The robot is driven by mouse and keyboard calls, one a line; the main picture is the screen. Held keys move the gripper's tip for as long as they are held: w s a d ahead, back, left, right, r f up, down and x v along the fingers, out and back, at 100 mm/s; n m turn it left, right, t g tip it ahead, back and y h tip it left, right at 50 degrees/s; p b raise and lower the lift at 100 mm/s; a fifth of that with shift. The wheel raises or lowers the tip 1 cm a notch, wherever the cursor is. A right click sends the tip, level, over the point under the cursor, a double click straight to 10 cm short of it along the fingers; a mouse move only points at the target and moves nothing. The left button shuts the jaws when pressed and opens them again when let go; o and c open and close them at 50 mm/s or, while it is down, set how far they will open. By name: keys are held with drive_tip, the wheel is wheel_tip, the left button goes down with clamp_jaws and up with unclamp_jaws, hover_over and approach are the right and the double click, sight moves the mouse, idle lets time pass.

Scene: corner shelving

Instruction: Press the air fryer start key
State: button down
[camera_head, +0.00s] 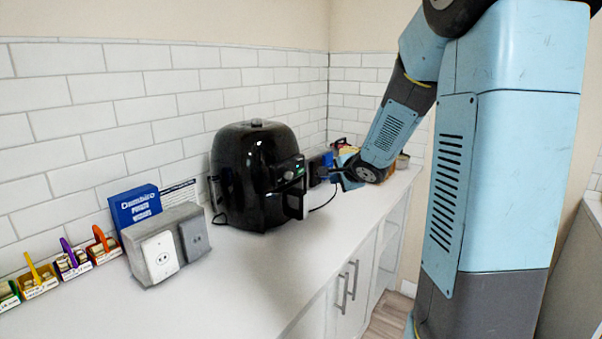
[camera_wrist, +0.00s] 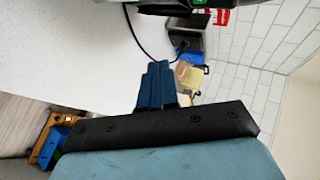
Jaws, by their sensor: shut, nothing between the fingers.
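The black air fryer (camera_head: 240,180) stands on the white counter near the corner, its front facing right. Its control panel with a dial (camera_head: 288,174) is on that front, and a small green-lit key (camera_head: 299,172) shows there. In the wrist view only the fryer's edge (camera_wrist: 165,8) shows at the top, with the green key (camera_wrist: 197,3) cut by the frame edge. My gripper (camera_head: 331,172) is shut and empty, in front of the panel and apart from it. In the wrist view its blue fingers (camera_wrist: 155,68) are together, pointing toward the fryer.
A grey socket box (camera_head: 163,245), a blue box (camera_head: 135,205) and several small colored bins (camera_head: 72,262) stand left of the fryer. A dark socket box with a cord (camera_wrist: 187,42) and colored items (camera_wrist: 188,73) are in the corner. The front counter (camera_head: 245,285) is clear.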

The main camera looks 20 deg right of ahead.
approach(303, 174)
drive_tip(key=shift+w+d+f, duration=0.15)
drive_tip(key=shift+w+f, duration=0.55)
drive_tip(key=shift+w, duration=0.15)
drive_tip(key=shift+w+d+f, duration=0.1)
drive_tip(key=shift+w+f, duration=0.65)
drive_tip(key=shift+w, duration=0.1)
idle(1.0)
drive_tip(key=shift+w+a+r, duration=0.1)
drive_tip(key=shift+w+a, duration=0.15)
drive_tip(key=shift+w, duration=0.05)
drive_tip(key=shift+w+a, duration=0.25)
idle(0.8)
drive_tip(key=shift+s+d, duration=0.1)
drive_tip(key=shift+d, duration=0.05)
drive_tip(key=shift+s+d, duration=0.35)
drive_tip(key=shift+s, duration=0.15)
idle(0.4)
drive_tip(key=shift+s+d, duration=1.6)
drive_tip(key=shift+s, duration=0.3)
idle(0.3)
